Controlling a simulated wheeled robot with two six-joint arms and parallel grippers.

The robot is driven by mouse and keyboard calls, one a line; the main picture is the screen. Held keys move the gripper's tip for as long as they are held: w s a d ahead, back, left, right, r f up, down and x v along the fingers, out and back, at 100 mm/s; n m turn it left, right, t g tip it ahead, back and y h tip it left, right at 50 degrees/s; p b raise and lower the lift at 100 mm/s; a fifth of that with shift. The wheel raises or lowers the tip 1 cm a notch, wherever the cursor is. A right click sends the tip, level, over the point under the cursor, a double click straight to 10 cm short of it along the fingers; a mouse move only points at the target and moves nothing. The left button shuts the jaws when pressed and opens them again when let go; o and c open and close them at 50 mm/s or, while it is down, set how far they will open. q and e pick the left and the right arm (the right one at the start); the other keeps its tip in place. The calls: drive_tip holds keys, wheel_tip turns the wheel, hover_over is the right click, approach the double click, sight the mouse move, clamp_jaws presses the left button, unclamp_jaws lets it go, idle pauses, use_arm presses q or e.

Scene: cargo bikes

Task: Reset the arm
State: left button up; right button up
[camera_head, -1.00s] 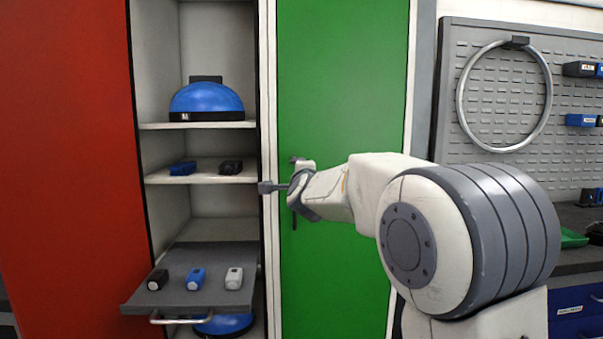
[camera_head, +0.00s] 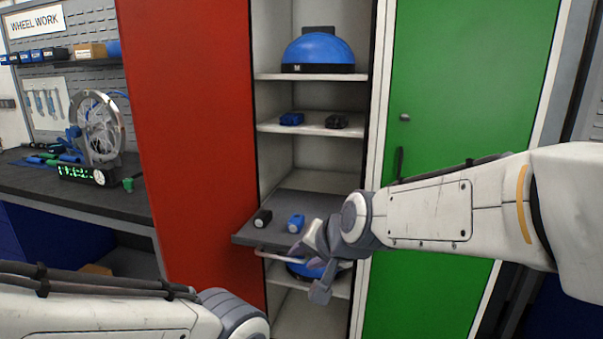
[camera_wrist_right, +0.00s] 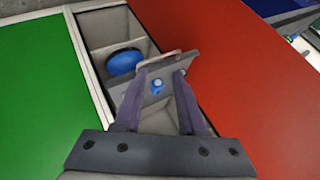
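My right arm reaches in from the right in the head view. Its gripper (camera_head: 320,280) is in front of the pull-out grey shelf (camera_head: 275,238) of the open cabinet, pointing down and partly overlapping the shelf's handle. In the right wrist view the two fingers (camera_wrist_right: 160,76) are spread apart with nothing gripped. A small blue device (camera_wrist_right: 157,86) on the pulled-out shelf shows beyond the gap between them. My left arm (camera_head: 130,312) shows at the bottom left of the head view; its gripper is out of the picture.
A red door (camera_head: 190,130) and a green door (camera_head: 460,100) flank the cabinet. Blue helmets (camera_head: 317,53) and small devices (camera_head: 292,118) sit on its shelves. A black device (camera_head: 262,218) stands on the pulled-out shelf. A workbench (camera_head: 80,188) with a wheel (camera_head: 98,128) is at left.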

drive_tip(key=s+d+f+n+g+h, duration=0.2)
drive_tip(key=s+f+n+g, duration=0.3)
drive_tip(key=s, duration=0.8)
drive_tip(key=s+d+f+n+g+h, duration=0.1)
drive_tip(key=s+d+f+n+g, duration=0.15)
drive_tip(key=s+f+n, duration=0.65)
drive_tip(key=s+r+m+p, duration=0.2)
drive_tip(key=s+r+p, duration=0.1)
drive_tip(key=r+p, duration=1.5)
wheel_tip(320, 180, up, 3)
drive_tip(key=shift+s+a+f+m, duration=0.1)
drive_tip(key=shift+s+a+m, duration=0.1)
drive_tip(key=shift+a+m, duration=0.1)
